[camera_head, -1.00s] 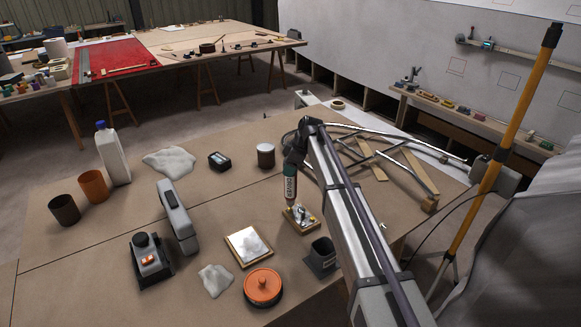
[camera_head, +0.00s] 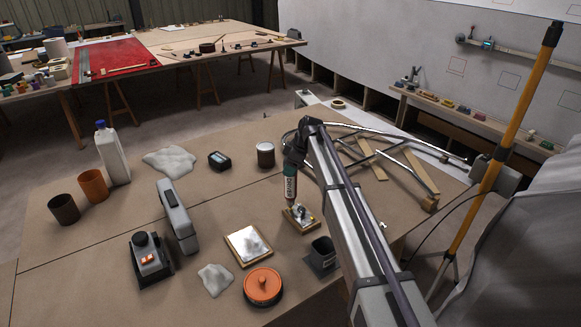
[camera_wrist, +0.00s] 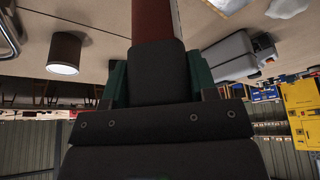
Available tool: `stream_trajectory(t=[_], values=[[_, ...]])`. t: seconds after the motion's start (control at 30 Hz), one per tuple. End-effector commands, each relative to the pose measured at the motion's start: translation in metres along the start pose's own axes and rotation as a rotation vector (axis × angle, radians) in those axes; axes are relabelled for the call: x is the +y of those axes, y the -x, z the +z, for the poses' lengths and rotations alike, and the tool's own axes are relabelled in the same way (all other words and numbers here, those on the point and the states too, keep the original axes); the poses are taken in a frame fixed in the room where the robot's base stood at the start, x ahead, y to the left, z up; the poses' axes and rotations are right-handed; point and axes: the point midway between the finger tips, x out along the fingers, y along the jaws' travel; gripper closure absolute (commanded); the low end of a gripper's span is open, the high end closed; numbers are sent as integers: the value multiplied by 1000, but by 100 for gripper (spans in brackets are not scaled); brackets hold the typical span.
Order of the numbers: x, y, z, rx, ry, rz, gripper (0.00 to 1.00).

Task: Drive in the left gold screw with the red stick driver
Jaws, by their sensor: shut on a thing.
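My gripper (camera_head: 292,158) is shut on the red stick driver (camera_head: 290,188), which hangs down, roughly upright, with "DRIVER" on its label. In the wrist view the red driver body (camera_wrist: 155,20) runs up from between the jaws. The driver's lower end is over a small wooden block (camera_head: 301,220) with metal pieces on it. The driver's tip appears to be at or just above the block; contact cannot be told. The gold screws are too small to tell apart, and the left one cannot be made out.
Near the block stand a dark square holder (camera_head: 322,256), a framed tray with white material (camera_head: 247,245), an orange-lidded pot (camera_head: 263,286) and a dark jar (camera_head: 265,155). Curved metal tubes (camera_head: 390,150) lie behind my arm.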

Motion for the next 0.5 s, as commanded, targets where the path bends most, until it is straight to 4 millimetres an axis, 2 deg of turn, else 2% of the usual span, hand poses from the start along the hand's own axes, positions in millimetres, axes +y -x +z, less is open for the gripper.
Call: stream_trajectory(t=[0.5], values=[[0, -6, 2, 0, 0, 0, 71]])
